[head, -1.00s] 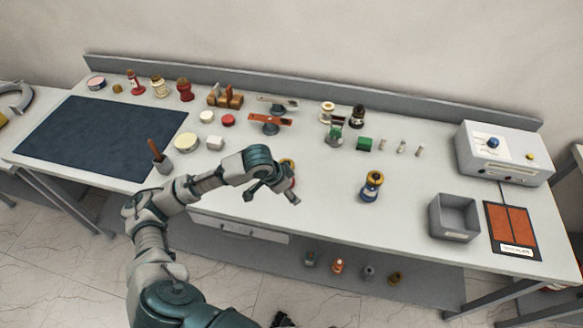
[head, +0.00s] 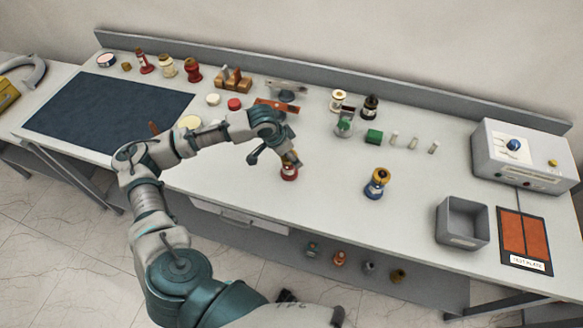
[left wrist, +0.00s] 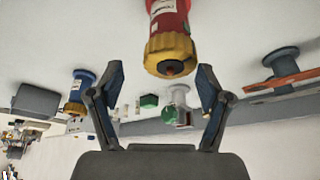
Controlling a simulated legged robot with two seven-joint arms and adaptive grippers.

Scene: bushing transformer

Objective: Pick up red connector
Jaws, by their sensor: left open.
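The red connector (head: 289,172), a red body with a yellow-gold collar, stands on the bench near its front edge. In the left wrist view the red connector (left wrist: 168,38) shows upside down, just beyond the fingertips and centred between them. My left gripper (head: 290,160) is right at the connector's upper part in the head view and partly covers it. In the left wrist view my left gripper (left wrist: 160,82) has its fingers spread wide, with nothing between them.
A blue connector with a yellow top (head: 377,184) stands to the right. A grey bin (head: 462,222) and red test plate (head: 525,240) lie farther right. An orange-red bar (head: 272,104) and green block (head: 374,136) are behind. Bench between the red and blue connectors is clear.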

